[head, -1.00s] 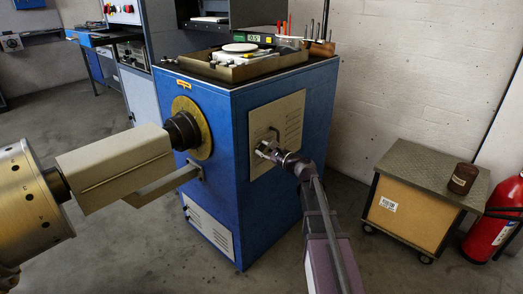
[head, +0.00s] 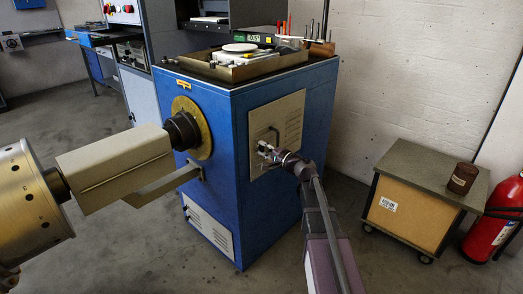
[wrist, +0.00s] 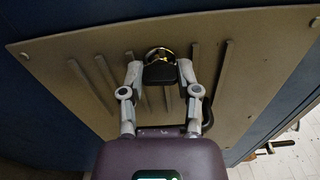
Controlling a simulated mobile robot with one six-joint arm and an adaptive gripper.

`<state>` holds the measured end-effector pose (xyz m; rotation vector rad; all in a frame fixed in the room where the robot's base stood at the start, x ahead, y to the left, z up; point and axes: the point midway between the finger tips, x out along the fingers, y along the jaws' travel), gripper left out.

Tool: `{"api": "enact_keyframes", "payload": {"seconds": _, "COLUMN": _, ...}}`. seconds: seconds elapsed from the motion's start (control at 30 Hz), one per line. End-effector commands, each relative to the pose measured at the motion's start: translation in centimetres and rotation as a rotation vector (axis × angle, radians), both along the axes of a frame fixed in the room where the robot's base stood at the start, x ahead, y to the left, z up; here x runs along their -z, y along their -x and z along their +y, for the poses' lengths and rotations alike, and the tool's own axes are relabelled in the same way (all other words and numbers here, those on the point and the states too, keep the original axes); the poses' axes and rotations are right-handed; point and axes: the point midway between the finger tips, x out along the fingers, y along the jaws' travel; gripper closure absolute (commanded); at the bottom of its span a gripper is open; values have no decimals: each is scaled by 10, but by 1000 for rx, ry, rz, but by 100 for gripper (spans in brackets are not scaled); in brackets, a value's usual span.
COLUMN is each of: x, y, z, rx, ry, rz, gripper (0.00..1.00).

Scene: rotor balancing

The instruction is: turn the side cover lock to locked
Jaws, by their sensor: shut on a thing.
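The beige side cover (head: 291,122) is a flat panel on the right face of the blue cabinet, with slanted slots and a bar handle (head: 272,131). In the wrist view the cover (wrist: 80,95) fills most of the picture. The side cover lock (wrist: 159,72) shows there as a dark knob in front of a round ring with a yellow mark. My gripper (wrist: 160,76) has its two fingers on either side of the knob and is shut on it. In the head view my gripper (head: 267,151) is at the cover and hides the lock. I cannot read the lock's setting.
The blue cabinet (head: 240,220) carries a tray (head: 230,72) and tools on top. A beige arm-like housing (head: 115,168) reaches its left face. A wheeled cart (head: 410,210) with a brown can (head: 463,178) and a red extinguisher (head: 490,230) stand right. Floor between is clear.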

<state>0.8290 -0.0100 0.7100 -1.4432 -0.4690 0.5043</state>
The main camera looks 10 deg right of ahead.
Motion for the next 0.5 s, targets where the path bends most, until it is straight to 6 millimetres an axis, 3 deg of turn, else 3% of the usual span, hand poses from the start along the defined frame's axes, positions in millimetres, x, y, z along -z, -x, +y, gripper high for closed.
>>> {"api": "enact_keyframes", "payload": {"seconds": 0.5, "x": 1, "y": 3, "z": 3, "rx": -9, "ry": 76, "rz": -54, "gripper": 100}}
